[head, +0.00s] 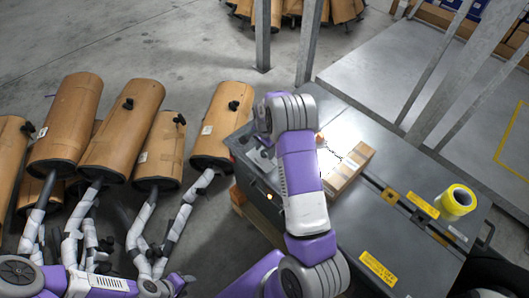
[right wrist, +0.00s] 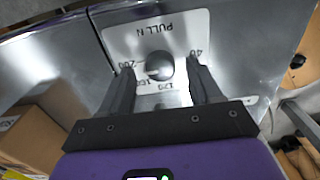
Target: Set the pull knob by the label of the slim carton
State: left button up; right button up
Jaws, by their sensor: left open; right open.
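The pull knob (right wrist: 160,66) is a round grey knob on a pale dial plate (right wrist: 190,30) marked PULL N with numbers around it. My right gripper (right wrist: 159,72) is open, its fingers on either side of the knob; contact cannot be told. In the head view my right arm hides the knob, and the gripper (head: 262,157) shows only partly. A brown carton (head: 347,172) stands on the dark bench beside my right arm; its label is not readable. A carton (right wrist: 45,125) also shows at left in the right wrist view. My left gripper (head: 178,283) is low at left, empty.
A yellow tape roll (head: 457,201) lies on the dark bench (head: 385,245) at right. Several brown wrapped mufflers (head: 122,130) with pipes stand at left, near my left arm. Metal posts (head: 310,40) rise behind the bench. Grey floor is open at the back left.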

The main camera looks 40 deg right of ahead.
jog(key=shift+f, duration=0.75)
jog(key=c, duration=1)
jog(key=shift+c, duration=0.2)
